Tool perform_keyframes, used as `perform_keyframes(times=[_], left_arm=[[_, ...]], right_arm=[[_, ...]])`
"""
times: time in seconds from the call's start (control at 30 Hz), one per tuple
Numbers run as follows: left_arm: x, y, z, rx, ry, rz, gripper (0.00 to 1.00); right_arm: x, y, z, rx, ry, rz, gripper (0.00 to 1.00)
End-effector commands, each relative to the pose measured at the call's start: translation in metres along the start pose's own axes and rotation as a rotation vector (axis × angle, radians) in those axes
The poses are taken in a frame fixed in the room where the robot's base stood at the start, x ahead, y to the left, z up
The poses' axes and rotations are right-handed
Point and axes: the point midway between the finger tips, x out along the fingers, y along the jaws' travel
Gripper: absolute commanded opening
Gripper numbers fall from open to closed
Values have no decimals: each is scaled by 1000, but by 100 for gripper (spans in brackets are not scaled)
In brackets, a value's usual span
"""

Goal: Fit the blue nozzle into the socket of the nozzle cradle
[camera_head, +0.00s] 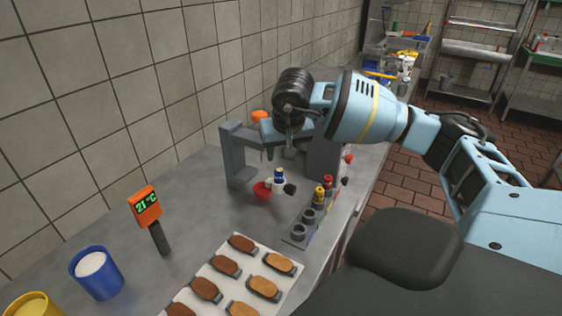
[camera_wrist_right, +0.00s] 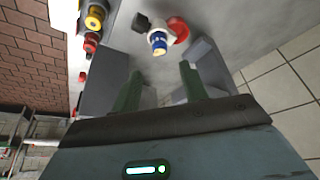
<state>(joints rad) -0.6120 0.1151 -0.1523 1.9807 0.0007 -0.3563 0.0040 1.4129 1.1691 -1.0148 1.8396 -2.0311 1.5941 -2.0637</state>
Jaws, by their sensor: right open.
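The blue nozzle (camera_head: 279,177), white with a blue band, stands on the counter between the grey posts. It also shows in the right wrist view (camera_wrist_right: 158,41), beyond the fingertips. My right gripper (camera_head: 280,150) is above it, pointing down. In the wrist view its two green fingers (camera_wrist_right: 160,80) are apart with nothing between them. The nozzle cradle (camera_head: 299,231) looks to be the grey rack with round sockets. A yellow-topped nozzle (camera_head: 319,194) and a red-topped one (camera_head: 328,182) stand at its far end; nearer sockets look empty. My left gripper is out of view.
A red cup (camera_head: 262,192) and a small dark block (camera_head: 290,189) are close beside the blue nozzle. A grey post (camera_head: 235,160) stands left of it. A tray (camera_head: 253,244) of cookies, an orange thermometer (camera_head: 147,207) and a blue tub (camera_head: 97,275) are nearer.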

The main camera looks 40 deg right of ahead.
Motion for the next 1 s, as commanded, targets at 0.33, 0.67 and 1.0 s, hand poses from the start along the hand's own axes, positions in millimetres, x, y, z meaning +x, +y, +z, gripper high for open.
perform_keyframes(times=[0.33,0.67,1.0], left_arm=[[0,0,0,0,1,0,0],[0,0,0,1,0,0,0],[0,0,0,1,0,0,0]], right_arm=[[-25,0,0,-1,0,-1,44],[-25,0,0,0,0,0,44],[-25,0,0,0,0,0,44]])
